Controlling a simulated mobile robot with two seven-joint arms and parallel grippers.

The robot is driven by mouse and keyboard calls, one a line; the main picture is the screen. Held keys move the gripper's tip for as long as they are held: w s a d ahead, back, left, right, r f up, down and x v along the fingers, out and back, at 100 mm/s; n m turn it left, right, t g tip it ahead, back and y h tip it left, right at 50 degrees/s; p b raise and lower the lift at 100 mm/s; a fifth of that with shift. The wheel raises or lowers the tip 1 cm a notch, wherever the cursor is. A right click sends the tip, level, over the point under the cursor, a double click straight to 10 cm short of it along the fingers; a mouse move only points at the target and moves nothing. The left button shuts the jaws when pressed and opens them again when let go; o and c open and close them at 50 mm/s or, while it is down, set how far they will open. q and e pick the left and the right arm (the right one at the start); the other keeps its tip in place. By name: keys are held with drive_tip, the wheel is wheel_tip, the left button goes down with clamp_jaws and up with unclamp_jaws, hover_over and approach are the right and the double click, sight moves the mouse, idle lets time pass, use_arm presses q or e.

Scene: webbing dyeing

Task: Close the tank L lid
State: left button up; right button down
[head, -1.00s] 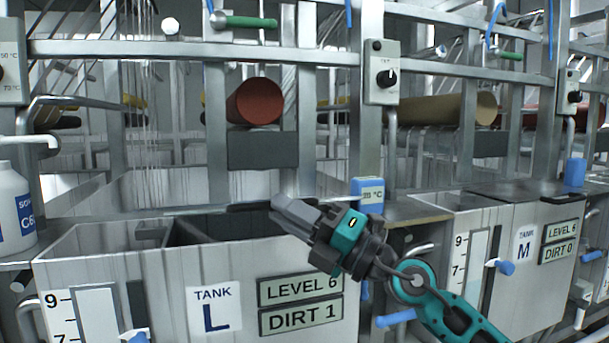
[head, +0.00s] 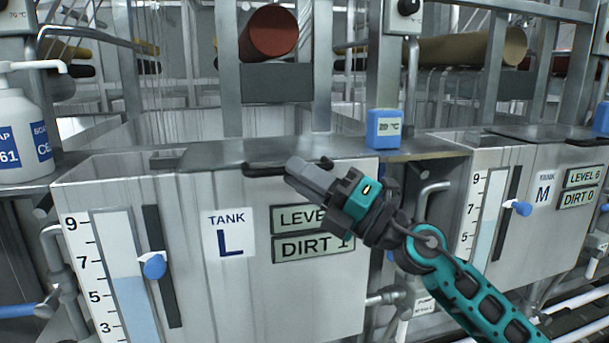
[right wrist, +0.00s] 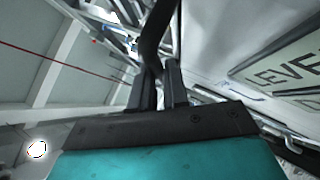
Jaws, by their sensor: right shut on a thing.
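Tank L (head: 250,290) is a grey steel tank with a white "TANK L" label on its front. Its grey lid (head: 215,153) lies about flat over the right part of the tank top. The left part of the top shows as an opening. The lid has a black bar handle (head: 262,169) along its front edge. My right gripper (head: 296,168) is at this handle, above the tank's front wall. In the right wrist view its two fingers (right wrist: 159,82) are shut on the black handle (right wrist: 153,40). My left gripper is not in view.
A white pump bottle (head: 20,135) stands at the left. Tank M (head: 530,215) is at the right.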

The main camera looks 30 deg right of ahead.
drive_tip(key=shift+w+f, duration=0.3)
drive_tip(key=shift+f, duration=0.4)
drive_tip(key=c, duration=1.3)
unclamp_jaws()
drive_tip(key=shift+w+d+f, duration=0.1)
drive_tip(key=shift+w+f, duration=0.05)
drive_tip(key=shift+o, duration=0.9)
drive_tip(key=shift+d, duration=0.1)
drive_tip(key=b+v, duration=0.2)
drive_tip(key=v, duration=1)
drive_tip(key=shift+s, duration=0.45)
drive_tip(key=shift+d, duration=0.15)
